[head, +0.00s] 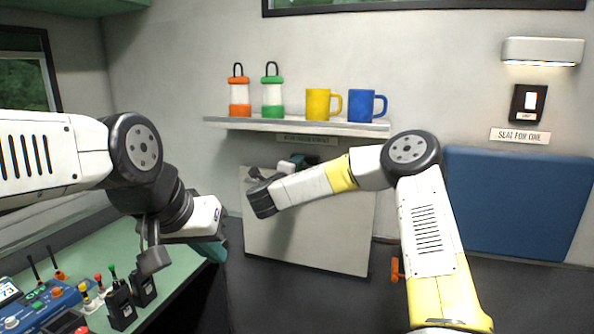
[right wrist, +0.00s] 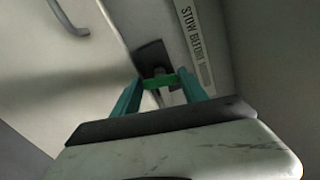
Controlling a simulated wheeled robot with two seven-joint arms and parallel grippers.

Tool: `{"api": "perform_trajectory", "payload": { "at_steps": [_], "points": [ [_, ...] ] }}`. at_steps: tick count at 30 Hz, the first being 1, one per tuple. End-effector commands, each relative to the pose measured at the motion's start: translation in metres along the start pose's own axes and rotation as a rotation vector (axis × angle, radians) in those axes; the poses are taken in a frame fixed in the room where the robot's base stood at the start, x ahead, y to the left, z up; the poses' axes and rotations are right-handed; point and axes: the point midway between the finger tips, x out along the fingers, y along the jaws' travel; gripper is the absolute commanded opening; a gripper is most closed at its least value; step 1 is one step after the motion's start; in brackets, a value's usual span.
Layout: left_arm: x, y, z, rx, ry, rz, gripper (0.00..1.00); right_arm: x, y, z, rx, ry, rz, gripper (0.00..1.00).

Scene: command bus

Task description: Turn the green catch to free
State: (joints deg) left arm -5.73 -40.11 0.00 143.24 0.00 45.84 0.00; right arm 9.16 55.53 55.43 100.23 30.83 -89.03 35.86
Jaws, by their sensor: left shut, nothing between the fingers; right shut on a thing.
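The green catch (right wrist: 162,80) shows in the right wrist view on a dark plate (right wrist: 152,56) at the upper edge of a pale panel. My right gripper (right wrist: 158,88) has a teal finger on either side of the catch and is shut on it. In the head view my right gripper (head: 296,162) is at the top of the panel (head: 310,235), below the shelf; the catch is too small there to tell apart from the fingers. My left gripper (head: 212,249) is shut and empty, over the right end of the green desk.
A label strip (right wrist: 196,45) reading "STOW BEFORE" runs beside the catch. The shelf (head: 290,125) above holds two lanterns and two mugs. Radios (head: 120,305) and a blue console (head: 45,305) stand on the desk (head: 185,262). A blue seat panel (head: 515,205) is at right.

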Motion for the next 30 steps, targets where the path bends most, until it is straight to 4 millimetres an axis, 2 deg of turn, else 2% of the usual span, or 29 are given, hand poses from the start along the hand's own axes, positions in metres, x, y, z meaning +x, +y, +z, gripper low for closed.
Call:
{"api": "perform_trajectory", "payload": {
  "at_steps": [12, 28, 29, 30],
  "points": [
    [0.0000, 0.0000, 0.0000, 0.000, 0.000, 0.000, 0.00, -0.0010, 0.0003, 0.0016, -0.175, -0.004, -0.001, 0.10],
    [0.0000, 0.0000, 0.0000, 0.000, 0.000, 0.000, 0.00, -0.0012, 0.0014, 0.0019, -0.197, -0.005, 0.001, 0.10],
    [0.0000, 0.0000, 0.0000, 0.000, 0.000, 0.000, 0.00, -0.0012, 0.0014, 0.0019, -0.197, -0.005, 0.001, 0.55],
    [0.0000, 0.0000, 0.0000, 0.000, 0.000, 0.000, 0.00, -0.0012, 0.0014, 0.0019, -0.197, -0.005, 0.001, 0.63]
  ]
}}
